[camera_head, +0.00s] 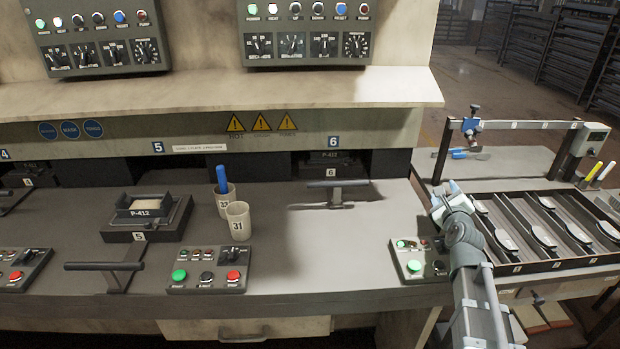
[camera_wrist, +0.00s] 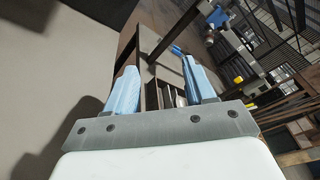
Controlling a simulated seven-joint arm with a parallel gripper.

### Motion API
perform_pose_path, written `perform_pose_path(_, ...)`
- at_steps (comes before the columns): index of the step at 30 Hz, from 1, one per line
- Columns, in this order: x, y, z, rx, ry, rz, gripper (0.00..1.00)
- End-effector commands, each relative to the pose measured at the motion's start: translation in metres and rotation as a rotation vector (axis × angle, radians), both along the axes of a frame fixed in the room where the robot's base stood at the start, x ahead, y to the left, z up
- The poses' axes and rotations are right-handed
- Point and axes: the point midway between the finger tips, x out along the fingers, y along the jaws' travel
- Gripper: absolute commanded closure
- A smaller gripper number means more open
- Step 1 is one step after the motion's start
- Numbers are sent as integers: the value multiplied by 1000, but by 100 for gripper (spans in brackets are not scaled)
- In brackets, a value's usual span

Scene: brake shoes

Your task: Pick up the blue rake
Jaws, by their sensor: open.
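A blue-handled tool (camera_head: 458,153) with a small grey head lies on the side table at the right; it looks like the blue rake, though its head is too small to make out. Its blue handle seems to show in the wrist view too (camera_wrist: 177,50), past the right finger. My gripper (camera_head: 445,192) is open and empty, in front of the side table and apart from the lying tool. Its two pale blue fingers spread wide in the wrist view (camera_wrist: 158,82).
A black divided tray (camera_head: 512,268) of brake shoes lies right of my arm. A metal frame (camera_head: 522,125) with a blue clamp (camera_head: 470,127) rises over the side table. Yellow and white handles (camera_head: 598,172) stand at right. Press handles and button boxes (camera_head: 208,270) line the bench.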

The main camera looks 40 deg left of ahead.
Motion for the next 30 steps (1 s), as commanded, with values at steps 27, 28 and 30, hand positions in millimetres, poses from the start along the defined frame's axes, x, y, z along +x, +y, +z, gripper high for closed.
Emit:
perform_pose_path(27, -296, 311, 37, 503, 425, 480, 46)
perform_pose_path(28, -308, 318, 38, 516, 444, 494, 46)
perform_pose_path(30, -335, 332, 40, 543, 487, 526, 46)
